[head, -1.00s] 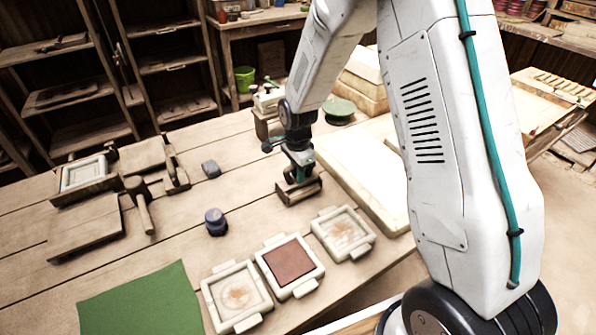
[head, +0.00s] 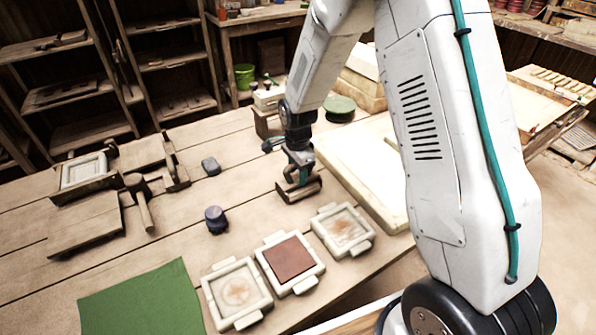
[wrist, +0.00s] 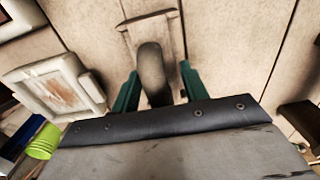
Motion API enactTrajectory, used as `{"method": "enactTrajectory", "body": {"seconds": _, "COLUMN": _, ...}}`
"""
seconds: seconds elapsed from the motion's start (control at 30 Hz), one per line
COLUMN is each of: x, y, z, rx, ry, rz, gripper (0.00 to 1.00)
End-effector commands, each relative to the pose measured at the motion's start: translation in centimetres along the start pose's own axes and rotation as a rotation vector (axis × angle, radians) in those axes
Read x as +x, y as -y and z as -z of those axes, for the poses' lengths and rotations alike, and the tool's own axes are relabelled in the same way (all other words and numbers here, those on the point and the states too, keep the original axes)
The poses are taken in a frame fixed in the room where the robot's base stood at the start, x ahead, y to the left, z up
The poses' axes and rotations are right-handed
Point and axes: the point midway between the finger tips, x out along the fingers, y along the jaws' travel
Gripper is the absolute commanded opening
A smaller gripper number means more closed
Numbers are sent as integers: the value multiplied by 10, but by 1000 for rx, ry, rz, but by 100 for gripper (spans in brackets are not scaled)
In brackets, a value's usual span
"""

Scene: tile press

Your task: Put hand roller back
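My gripper (head: 296,178) points down at a small wooden rest (head: 303,194) on the bench, to the right of the blue-lidded jar. In the wrist view, the hand roller's dark rounded handle (wrist: 151,68) stands between the two teal fingers of my gripper (wrist: 160,88). The fingers look parted, with a narrow gap beside the handle. A wooden part of the rest (wrist: 149,28) shows beyond the handle. The roller's lower part is hidden, and I cannot tell how it sits on the rest.
Three framed tile moulds (head: 290,262) lie in front of the rest. A dark blue jar (head: 215,220) and a grey block (head: 211,166) stand to the left. A pale board (head: 365,175) lies close on the right. A green cloth (head: 140,300) lies at front left.

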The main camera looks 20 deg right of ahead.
Motion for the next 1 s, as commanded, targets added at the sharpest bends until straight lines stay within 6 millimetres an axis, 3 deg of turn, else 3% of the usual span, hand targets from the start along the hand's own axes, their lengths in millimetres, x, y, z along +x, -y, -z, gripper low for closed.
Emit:
{"method": "enactTrajectory", "body": {"seconds": 0.3, "x": -4, "y": 0, "z": 0, "rx": 0, "ry": 0, "rz": 0, "gripper": 44}}
{"method": "enactTrajectory", "body": {"seconds": 0.7, "x": -66, "y": 1, "z": 0, "rx": 0, "ry": 0, "rz": 3, "gripper": 44}}
{"method": "enactTrajectory", "body": {"seconds": 1.0, "x": -84, "y": -2, "z": 0, "rx": -13, "ry": 0, "rz": 2, "gripper": 44}}
